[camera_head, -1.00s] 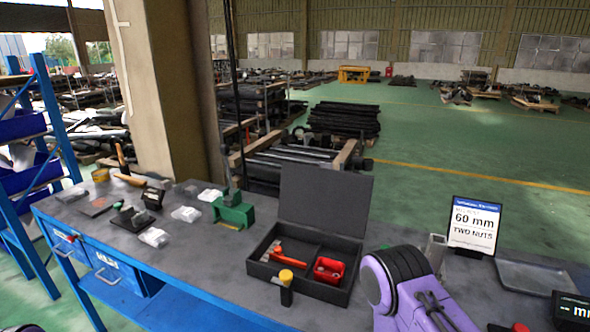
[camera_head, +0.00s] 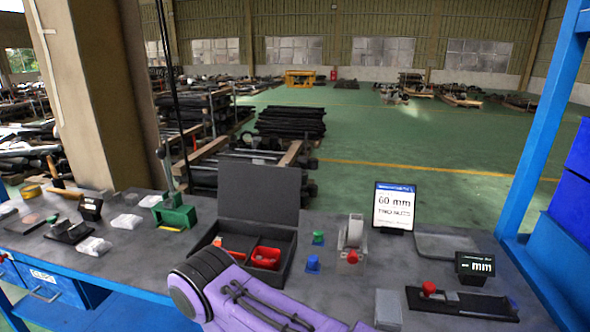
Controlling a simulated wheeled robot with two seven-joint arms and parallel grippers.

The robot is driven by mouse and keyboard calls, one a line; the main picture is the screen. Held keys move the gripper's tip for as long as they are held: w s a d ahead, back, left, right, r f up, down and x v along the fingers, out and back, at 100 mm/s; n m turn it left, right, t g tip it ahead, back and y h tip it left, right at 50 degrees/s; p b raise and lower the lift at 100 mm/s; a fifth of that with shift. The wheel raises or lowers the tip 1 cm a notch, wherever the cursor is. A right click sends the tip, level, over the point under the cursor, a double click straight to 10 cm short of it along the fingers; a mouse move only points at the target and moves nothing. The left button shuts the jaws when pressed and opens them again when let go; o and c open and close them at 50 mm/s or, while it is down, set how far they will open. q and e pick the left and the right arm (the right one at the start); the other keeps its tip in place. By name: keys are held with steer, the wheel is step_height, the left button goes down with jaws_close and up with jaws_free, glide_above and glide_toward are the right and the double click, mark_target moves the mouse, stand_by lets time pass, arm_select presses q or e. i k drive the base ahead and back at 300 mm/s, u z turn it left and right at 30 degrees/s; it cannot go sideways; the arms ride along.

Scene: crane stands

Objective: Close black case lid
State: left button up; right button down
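The black case (camera_head: 290,262) stands on the grey workbench near the middle of the camera_head view. Its lid (camera_head: 258,193) is raised, standing nearly upright at the back. Inside are a red bin (camera_head: 265,257) in the right part and a partly visible orange-red item (camera_head: 229,254) at the left. A purple and black link of my arm crosses in front of the case and hides its front edge. Neither of my grippers shows in this view.
A sign reading 60 mm (camera_head: 394,205), a dark display (camera_head: 475,264) and a grey tray (camera_head: 447,246) stand at the right. Small blue (camera_head: 313,263) and green (camera_head: 318,238) pieces lie right of the case. A green fixture (camera_head: 175,216) stands left. A blue rack (camera_head: 545,150) bounds the right.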

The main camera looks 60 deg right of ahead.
mark_target(256, 191)
steer(key=k, duration=0.4)
steer(key=z, duration=0.85)
